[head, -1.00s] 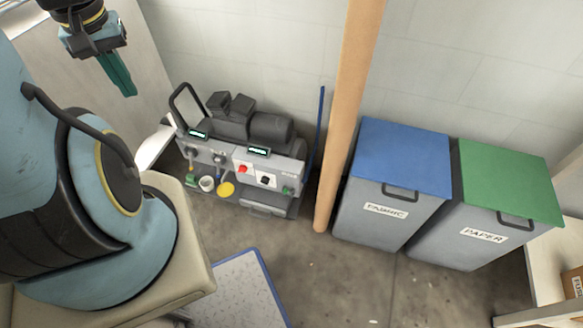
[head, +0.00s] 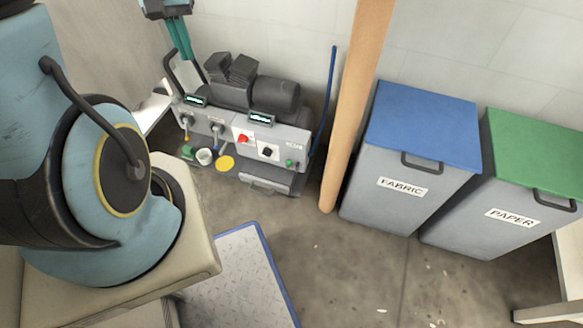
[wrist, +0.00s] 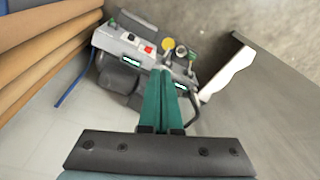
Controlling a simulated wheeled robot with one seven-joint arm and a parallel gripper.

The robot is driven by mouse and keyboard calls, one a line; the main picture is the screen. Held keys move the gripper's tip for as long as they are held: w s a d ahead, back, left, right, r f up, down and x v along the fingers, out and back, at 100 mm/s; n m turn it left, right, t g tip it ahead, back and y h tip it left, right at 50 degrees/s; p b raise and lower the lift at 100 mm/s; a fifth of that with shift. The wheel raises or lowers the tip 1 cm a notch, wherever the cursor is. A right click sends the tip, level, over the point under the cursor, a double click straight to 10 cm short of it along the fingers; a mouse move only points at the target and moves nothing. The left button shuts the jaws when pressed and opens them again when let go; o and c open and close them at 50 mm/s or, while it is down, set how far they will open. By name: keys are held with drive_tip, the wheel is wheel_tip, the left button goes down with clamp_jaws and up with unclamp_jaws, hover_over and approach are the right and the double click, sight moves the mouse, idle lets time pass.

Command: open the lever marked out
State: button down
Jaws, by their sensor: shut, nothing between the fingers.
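The grey calender press (head: 288,134) stands on the floor against the wall. My gripper (head: 186,53) is shut and empty, with teal fingers, above the press's left part in the head view. In the wrist view my gripper (wrist: 163,71) points toward the press (wrist: 124,44) and hides part of it. It does not visibly touch a lever.
The press also has a red knob (head: 243,139), a black knob (head: 267,152) and a bent handle (head: 172,70). A brown roll (head: 346,120) and a blue rod (head: 326,100) stand at its right. Fabric (head: 390,205) and paper (head: 470,232) bins stand beyond. Floor in front is partly clear.

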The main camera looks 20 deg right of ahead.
drive_tip(key=w+d+f+m+b, duration=0.1)
drive_tip(key=d+f+b, duration=0.5)
drive_tip(key=f, duration=0.3)
drive_tip(key=d+f+m+b, duration=0.2)
drive_tip(key=d+f+b, duration=0.3)
drive_tip(key=f, duration=0.3)
drive_tip(key=m+b, duration=0.3)
drive_tip(key=b, duration=0.8)
hover_over(291, 165)
drive_tip(key=w+d, duration=0.2)
wheel_tip(291, 165, down, 16)
drive_tip(key=shift+s+d+f, duration=0.2)
drive_tip(key=shift+s+d, duration=0.15)
drive_tip(key=shift+f+b, duration=0.1)
drive_tip(key=shift+b, duration=0.2)
drive_tip(key=f+b, duration=0.2)
drive_tip(key=f, duration=0.2)
drive_tip(key=a+f+b, duration=0.1)
drive_tip(key=f+b, duration=0.1)
drive_tip(key=f, duration=0.2)
drive_tip(key=a+f+b, duration=0.1)
drive_tip(key=f, duration=0.4)
drive_tip(key=shift+b, duration=0.4)
drive_tip(key=shift+r, duration=0.1)
